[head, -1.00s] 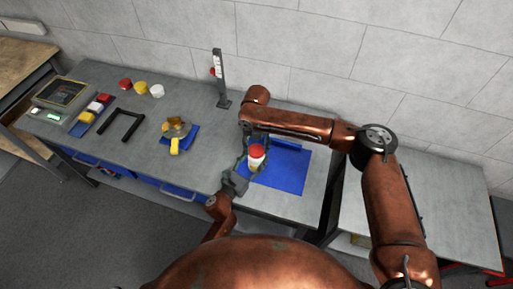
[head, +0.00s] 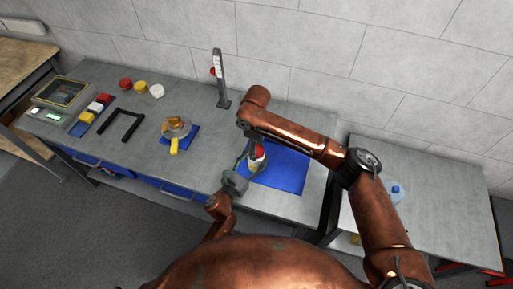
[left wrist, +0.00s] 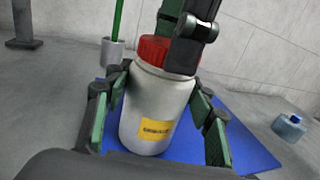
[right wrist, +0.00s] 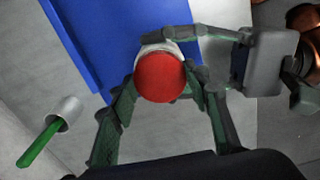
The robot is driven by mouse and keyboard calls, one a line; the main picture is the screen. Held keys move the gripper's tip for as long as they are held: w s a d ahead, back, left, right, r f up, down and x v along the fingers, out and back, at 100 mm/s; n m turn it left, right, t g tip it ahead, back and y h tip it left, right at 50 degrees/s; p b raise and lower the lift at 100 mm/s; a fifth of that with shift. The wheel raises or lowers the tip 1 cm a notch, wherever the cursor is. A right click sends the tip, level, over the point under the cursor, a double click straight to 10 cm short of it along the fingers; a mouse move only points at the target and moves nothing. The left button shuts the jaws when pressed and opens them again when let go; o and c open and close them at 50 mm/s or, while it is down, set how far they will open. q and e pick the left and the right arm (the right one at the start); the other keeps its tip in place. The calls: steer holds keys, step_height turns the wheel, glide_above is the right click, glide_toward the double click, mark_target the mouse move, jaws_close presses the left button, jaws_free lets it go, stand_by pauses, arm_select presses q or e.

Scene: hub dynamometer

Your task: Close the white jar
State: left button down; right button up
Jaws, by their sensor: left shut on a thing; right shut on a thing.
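The white jar (left wrist: 150,105) with a yellow label stands upright near the blue mat's edge; it also shows in the head view (head: 257,166). A red lid (right wrist: 160,77) sits on top of it; I cannot tell whether it is tight. My left gripper (left wrist: 160,112) is shut on the jar's body, one finger on each side. My right gripper (right wrist: 160,82) is above the jar, shut on the red lid. Its fingers hide part of the lid in the left wrist view.
A grey cup with a green stick (right wrist: 65,112) stands nearby. A blue-capped container (head: 396,190) stands on the right table. Red, yellow and white round pieces (head: 140,87), a black frame (head: 121,126) and an upright post (head: 221,80) are left.

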steer(key=m, duration=0.4)
steer(key=shift+a+m, duration=0.1)
steer(key=shift+m, duration=0.2)
steer(key=m, duration=0.4)
steer(key=shift+f, duration=0.1)
steer(key=m, duration=0.8)
steer(key=shift+m, duration=0.3)
steer(key=o, duration=1.3)
steer(key=shift+r, duration=2.3)
